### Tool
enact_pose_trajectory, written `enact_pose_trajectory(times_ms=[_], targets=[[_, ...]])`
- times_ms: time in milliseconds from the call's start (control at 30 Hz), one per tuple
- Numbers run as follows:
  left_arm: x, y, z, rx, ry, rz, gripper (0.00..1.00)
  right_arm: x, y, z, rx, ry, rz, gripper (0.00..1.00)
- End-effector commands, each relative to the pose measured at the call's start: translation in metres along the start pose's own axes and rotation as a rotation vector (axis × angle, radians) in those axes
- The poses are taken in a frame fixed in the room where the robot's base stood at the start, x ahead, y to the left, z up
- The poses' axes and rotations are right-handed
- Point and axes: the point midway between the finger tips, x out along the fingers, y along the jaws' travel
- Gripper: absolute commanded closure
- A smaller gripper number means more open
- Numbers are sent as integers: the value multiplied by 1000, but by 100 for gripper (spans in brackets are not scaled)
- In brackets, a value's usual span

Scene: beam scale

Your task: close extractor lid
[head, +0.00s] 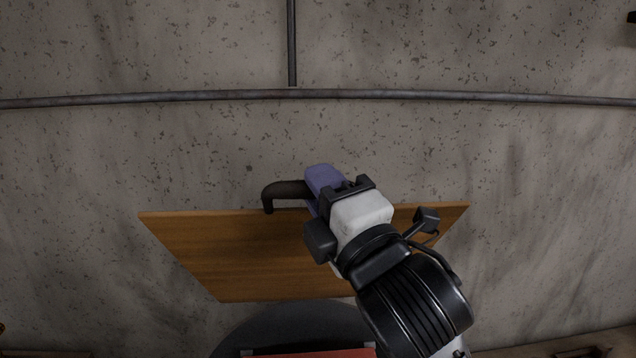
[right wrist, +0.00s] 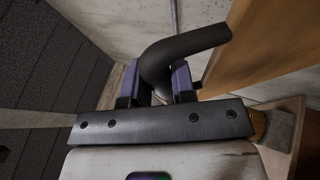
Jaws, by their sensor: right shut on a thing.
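My right gripper (head: 318,187) comes in from the lower right in the head view. Its purple fingers are shut on a dark, curved handle (head: 287,189). In the right wrist view the handle (right wrist: 190,50) passes between the two fingers (right wrist: 155,84) and bends up to the right. A wooden panel (head: 240,255) lies below and behind the gripper in the head view, and its edge also shows at the right of the wrist view (right wrist: 262,48). I cannot tell whether the panel is the extractor lid or how the handle joins it. My left gripper is out of view.
A speckled grey concrete surface (head: 450,150) fills most of the head view, with dark thin pipes (head: 200,97) along it. Dark planks (right wrist: 45,65) show at the left of the right wrist view. The space left of the handle looks clear.

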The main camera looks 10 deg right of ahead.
Motion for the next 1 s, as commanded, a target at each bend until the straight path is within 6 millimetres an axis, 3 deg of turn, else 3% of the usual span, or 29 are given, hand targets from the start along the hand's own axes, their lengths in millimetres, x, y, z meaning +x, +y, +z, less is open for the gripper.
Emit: enact_pose_trajectory(times_ms=[33, 300, 900, 933, 1000], targets=[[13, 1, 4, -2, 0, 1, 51, -12, -9, -4, -8, 0, 17, 100], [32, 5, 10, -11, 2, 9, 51, -44, -15, -17, -36, -2, 82, 100], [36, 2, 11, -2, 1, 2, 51, -52, -15, -21, -45, -4, 103, 100], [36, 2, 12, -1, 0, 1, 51, -52, -15, -21, -45, -4, 103, 74], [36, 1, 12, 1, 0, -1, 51, -52, -15, -21, -45, -4, 103, 67]])
